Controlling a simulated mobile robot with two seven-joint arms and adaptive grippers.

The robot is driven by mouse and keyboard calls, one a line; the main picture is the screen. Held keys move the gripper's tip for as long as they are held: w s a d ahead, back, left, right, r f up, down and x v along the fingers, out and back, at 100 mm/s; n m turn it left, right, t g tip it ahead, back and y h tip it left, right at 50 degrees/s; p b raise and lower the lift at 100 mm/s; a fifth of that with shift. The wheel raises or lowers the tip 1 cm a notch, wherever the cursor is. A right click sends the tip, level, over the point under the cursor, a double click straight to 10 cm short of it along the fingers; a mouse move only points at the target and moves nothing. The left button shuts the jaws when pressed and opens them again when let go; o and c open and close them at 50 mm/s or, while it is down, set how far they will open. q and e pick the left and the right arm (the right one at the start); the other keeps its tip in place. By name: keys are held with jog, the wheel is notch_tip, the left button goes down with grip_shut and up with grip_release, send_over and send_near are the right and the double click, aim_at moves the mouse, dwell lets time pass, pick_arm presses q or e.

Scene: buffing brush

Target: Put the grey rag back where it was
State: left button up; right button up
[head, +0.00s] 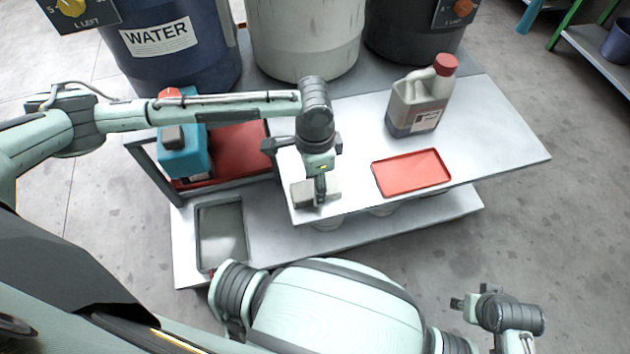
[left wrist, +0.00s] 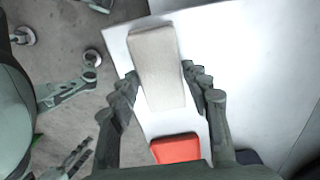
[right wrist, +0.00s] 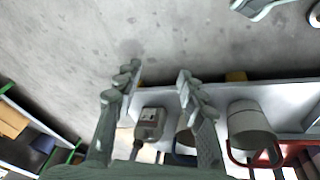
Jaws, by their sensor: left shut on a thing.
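The grey rag (head: 301,194) is a pale, block-like folded piece at the front left corner of the raised white tabletop. My left gripper (head: 318,190) points down over it and is shut on it. In the left wrist view the rag (left wrist: 158,62) lies between the two fingers, over the white surface. I cannot tell whether it rests on the top or hangs just above it. My right gripper (head: 463,303) is away from the table at the lower right; in the right wrist view its fingers (right wrist: 159,70) are apart and empty.
A red tray (head: 411,173) lies right of the rag, with a red-capped jug (head: 420,99) behind it. A blue container (head: 183,150) stands on the left beside a red surface. A grey tray (head: 222,236) is on the lower shelf. Large barrels (head: 305,35) line the back.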

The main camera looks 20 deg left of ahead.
pick_arm(q)
jog(key=o, duration=0.7)
jog(key=shift+f, duration=0.1)
jog(key=o, duration=0.4)
pick_arm(e)
jog(key=shift+s+d+f, duration=0.2)
jog(key=shift+s+f, duration=0.1)
jog(key=shift+f, duration=0.15)
pick_arm(q)
jog(key=shift+r, duration=0.5)
notch_tip(320, 180, up, 11)
jog(key=shift+r+p, duration=0.2)
jog(key=shift+p, duration=0.5)
pick_arm(e)
notch_tip(320, 180, down, 2)
jog(key=shift+a+f, duration=0.15)
jog(key=shift+f, duration=0.05)
jog(key=shift+s, duration=0.1)
